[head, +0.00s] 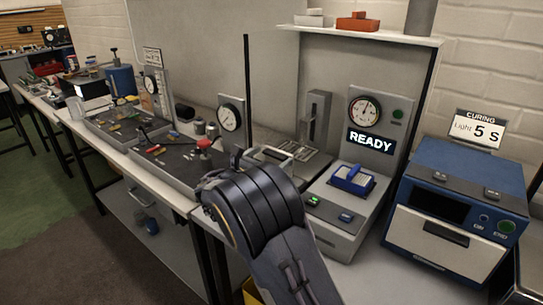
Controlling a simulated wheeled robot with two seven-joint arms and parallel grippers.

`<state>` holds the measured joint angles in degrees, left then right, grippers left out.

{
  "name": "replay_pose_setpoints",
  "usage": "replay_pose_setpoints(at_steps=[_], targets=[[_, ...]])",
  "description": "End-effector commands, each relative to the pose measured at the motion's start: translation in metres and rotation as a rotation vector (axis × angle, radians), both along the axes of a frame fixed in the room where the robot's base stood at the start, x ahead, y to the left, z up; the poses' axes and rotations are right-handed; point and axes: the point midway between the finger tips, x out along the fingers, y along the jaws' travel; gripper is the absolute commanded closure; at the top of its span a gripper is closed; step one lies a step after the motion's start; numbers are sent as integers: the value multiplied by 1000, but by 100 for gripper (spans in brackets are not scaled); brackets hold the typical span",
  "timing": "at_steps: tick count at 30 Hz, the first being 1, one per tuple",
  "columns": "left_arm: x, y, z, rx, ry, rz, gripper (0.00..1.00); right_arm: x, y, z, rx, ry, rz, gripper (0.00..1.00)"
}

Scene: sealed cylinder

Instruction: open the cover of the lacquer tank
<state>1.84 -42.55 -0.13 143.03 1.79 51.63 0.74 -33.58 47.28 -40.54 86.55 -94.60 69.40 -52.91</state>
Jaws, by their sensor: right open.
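No label in view names the lacquer tank. A blue cylindrical vessel (121,80) with a dark upright piece above it stands on the far left bench; I cannot tell if it is the tank. My right gripper (228,172) is at the end of the dark arm from the bottom, over the front of the benches. It is open, but its fingers are mostly hidden behind my wrist. It appears near a red knob (204,143) on a dark-topped unit; contact cannot be judged. My left gripper is out of view.
A grey station (348,225) with a READY display and blue fixture stands right of my arm. A blue curing unit (458,205) with a white front is at far right. A shelf (370,34) hangs above. Floor (80,245) is clear at left.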

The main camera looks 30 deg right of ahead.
Motion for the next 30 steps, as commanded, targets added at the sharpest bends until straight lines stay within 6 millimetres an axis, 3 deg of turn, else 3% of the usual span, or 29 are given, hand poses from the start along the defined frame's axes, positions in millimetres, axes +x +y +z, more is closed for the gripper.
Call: replay_pose_setpoints(at_steps=[4, 12, 26, 30], targets=[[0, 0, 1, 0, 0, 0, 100, 4, -10, 0, 0, 1, 0, 5], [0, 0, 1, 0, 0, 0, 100, 4, -11, 0, 0, 0, 1, 5], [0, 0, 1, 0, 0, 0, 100, 4, -10, 0, 0, 0, 1, 66], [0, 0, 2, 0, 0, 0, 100, 4, -9, 0, 1, 0, 2, 68]])
